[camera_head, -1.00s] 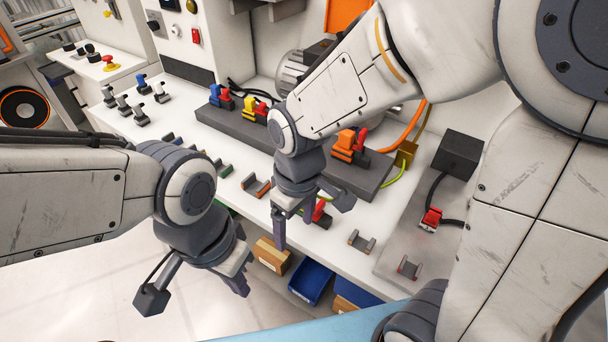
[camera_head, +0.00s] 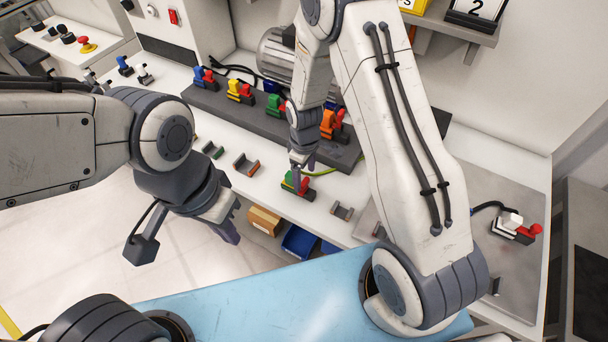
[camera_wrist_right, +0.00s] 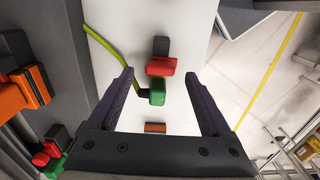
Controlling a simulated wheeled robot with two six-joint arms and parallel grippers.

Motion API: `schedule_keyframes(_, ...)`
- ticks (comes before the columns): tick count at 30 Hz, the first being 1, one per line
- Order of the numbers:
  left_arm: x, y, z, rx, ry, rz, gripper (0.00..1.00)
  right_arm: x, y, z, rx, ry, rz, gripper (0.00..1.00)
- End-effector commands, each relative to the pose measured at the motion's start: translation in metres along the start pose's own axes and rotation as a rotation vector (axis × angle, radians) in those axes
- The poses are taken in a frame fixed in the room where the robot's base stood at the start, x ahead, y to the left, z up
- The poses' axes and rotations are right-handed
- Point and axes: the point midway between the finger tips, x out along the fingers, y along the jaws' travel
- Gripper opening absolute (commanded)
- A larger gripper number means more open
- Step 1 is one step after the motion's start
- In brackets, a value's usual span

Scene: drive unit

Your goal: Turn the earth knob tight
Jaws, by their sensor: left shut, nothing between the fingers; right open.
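I cannot pick out an earth knob for certain. A green connector with a red lever (camera_head: 297,184) lies on the white bench below my right gripper (camera_head: 304,166). In the right wrist view the green and red connector (camera_wrist_right: 158,82) sits between the spread fingers of the right gripper (camera_wrist_right: 160,95), which do not visibly touch it. A yellow-green cable (camera_wrist_right: 107,46) runs close to it; part of this cable (camera_head: 322,172) shows in the head view. My left gripper (camera_head: 229,233) is shut and empty, left of the bench's front edge. My right arm hides part of the bench.
A dark grey strip (camera_head: 262,122) carries blue, yellow, green and orange connectors with red levers. Empty brackets (camera_head: 341,211) stand along the bench front. A white and red connector (camera_head: 513,227) lies on the metal plate at right. Boxes sit below the bench.

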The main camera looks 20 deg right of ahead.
Motion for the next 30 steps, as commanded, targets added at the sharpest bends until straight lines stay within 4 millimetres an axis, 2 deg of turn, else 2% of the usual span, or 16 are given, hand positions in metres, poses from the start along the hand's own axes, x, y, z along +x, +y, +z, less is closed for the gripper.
schedule_keyframes(6,-0.007,0.001,0.0,0.001,0.0,0.0,0.0,0.02,0.0,0.0,0.0,-0.001,-0.001,0.82)
schedule_keyframes(16,-0.007,0.001,-0.001,0.001,0.0,0.0,0.0,0.024,0.0,0.0,0.001,0.001,0.001,0.82)
schedule_keyframes(17,-0.007,0.001,-0.001,0.001,0.0,0.0,0.0,0.024,0.0,0.0,0.001,0.001,0.001,0.75)
schedule_keyframes(21,-0.007,0.001,-0.001,0.001,0.0,0.0,0.0,0.023,0.0,0.0,0.001,0.001,0.001,0.21)
schedule_keyframes(23,-0.007,0.001,-0.001,0.001,0.0,0.0,0.0,0.023,0.0,0.0,0.001,0.001,0.001,0.0)
schedule_keyframes(30,-0.006,0.0,0.0,0.001,0.0,0.0,0.0,0.023,0.0,0.0,0.018,0.001,0.0,0.0)
